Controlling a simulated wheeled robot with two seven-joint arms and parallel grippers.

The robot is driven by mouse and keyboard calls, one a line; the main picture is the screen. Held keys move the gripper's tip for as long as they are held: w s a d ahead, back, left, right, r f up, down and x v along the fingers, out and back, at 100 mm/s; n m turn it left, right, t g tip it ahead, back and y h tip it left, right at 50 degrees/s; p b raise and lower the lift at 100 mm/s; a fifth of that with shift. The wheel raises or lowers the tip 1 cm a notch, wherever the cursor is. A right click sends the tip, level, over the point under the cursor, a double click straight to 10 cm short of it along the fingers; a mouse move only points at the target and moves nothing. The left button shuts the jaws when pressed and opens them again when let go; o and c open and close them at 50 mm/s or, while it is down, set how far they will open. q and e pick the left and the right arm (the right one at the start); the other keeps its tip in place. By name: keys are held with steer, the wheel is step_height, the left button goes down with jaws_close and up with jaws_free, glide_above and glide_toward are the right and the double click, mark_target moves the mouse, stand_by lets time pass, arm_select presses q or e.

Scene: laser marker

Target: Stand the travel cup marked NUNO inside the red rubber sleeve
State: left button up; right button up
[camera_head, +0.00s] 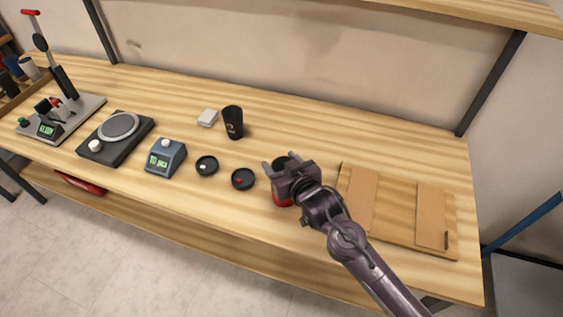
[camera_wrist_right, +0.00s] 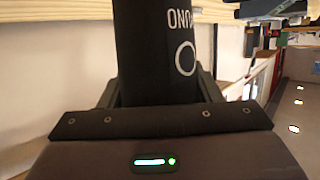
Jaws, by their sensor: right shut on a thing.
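My right gripper (camera_head: 289,170) is shut on a black travel cup. The cup's dark rim (camera_head: 281,161) shows between the fingers in the head view. In the right wrist view the cup (camera_wrist_right: 155,55) fills the jaws, and its white lettering reads NUNO upside down beside a white ring. The red rubber sleeve (camera_head: 281,200) shows as a red patch directly below the gripper. The gripper and cup hide most of it, so I cannot tell whether the cup's base is inside it or above it. My left gripper is not in view.
Another black cup (camera_head: 233,124) stands toward the back. Two dark round lids (camera_head: 206,166) (camera_head: 243,180) lie left of the gripper. A blue-grey device (camera_head: 165,158) and a round-plated machine (camera_head: 104,146) stand farther left. A wooden board (camera_head: 398,218) lies to the right.

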steer(key=shift+f+b, duration=1.15)
steer(key=shift+f, duration=0.7)
steer(key=o, duration=1.1)
step_height(320, 180, up, 8)
steer(key=p, duration=0.8)
steer(key=shift+s+f, duration=0.1)
